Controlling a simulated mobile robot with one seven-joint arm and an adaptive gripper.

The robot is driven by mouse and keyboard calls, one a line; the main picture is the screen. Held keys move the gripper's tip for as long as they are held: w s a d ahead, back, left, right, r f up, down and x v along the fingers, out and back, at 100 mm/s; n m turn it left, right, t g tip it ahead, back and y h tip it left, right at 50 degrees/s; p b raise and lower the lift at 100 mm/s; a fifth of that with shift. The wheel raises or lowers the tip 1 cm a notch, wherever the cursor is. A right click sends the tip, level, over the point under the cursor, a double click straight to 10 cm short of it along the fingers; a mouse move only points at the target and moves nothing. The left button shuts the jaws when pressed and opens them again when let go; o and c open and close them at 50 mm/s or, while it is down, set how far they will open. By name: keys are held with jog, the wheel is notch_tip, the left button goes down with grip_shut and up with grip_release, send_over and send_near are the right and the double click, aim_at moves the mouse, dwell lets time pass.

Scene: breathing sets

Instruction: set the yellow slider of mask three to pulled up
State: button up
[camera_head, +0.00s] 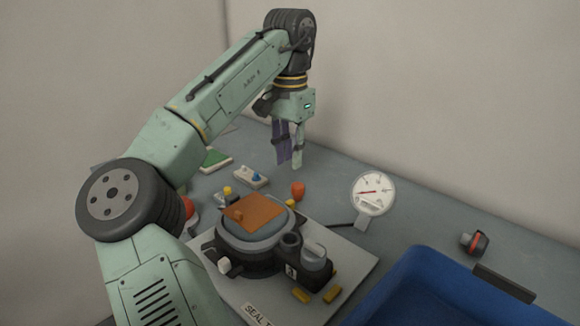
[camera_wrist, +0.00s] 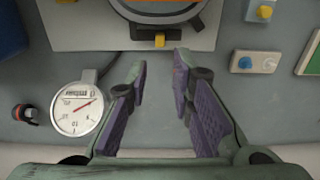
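The mask with the number 3 (camera_head: 291,271) lies on a pale board in the head view, a dark round body with an orange square on top. A small yellow tab (camera_head: 290,203) shows at its far edge, and the wrist view shows a yellow tab (camera_wrist: 160,41) on a dark block at the rim, probably the slider. Its up or down position I cannot tell. My gripper (camera_head: 290,164) is open and empty, purple-padded fingers pointing down above the table beyond the mask. In the wrist view the tab shows beyond the gap between the fingertips (camera_wrist: 160,76), apart from them.
A dial gauge (camera_head: 372,193) stands right of the mask; a blue bin (camera_head: 440,291) is at the front right. An orange knob (camera_head: 298,189) is near the mask's far edge. A white block with coloured knobs (camera_head: 251,177) lies behind. Table between gauge and block is mostly clear.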

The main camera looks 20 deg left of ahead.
aim_at(290, 206)
jog(key=shift+c, duration=0.4)
jog(key=shift+d+m, duration=0.2)
jog(key=shift+m, duration=0.1)
jog(key=shift+c, duration=0.8)
jog(key=d+m+b, duration=0.1)
jog(key=m, duration=0.1)
jog(key=s+d+m+b, duration=0.1)
jog(key=m+b, duration=0.1)
jog(key=d+f+m+y+b, duration=0.1)
jog(key=d+m, duration=0.1)
jog(key=m, duration=0.1)
jog(key=shift+s, duration=0.2)
grip_shut()
jog(key=s+d+f+m+t+y+b, duration=0.1)
jog(key=s+d+m+y+b, duration=0.25)
jog(key=m, duration=0.65)
jog(key=shift+h, duration=0.95)
jog(key=x, duration=0.3)
jog(key=d+b+x, duration=0.1)
jog(key=x, duration=0.2)
jog(key=w+x, duration=0.1)
jog(key=x, duration=0.2)
jog(key=shift+d+f, duration=0.35)
jog(key=shift+w+a, duration=0.2)
jog(key=shift+a, duration=0.45)
jog(key=shift+w+a, duration=0.25)
jog(key=shift+a, duration=0.4)
jog(key=shift+w+a, duration=0.2)
jog(key=shift+a, duration=0.45)
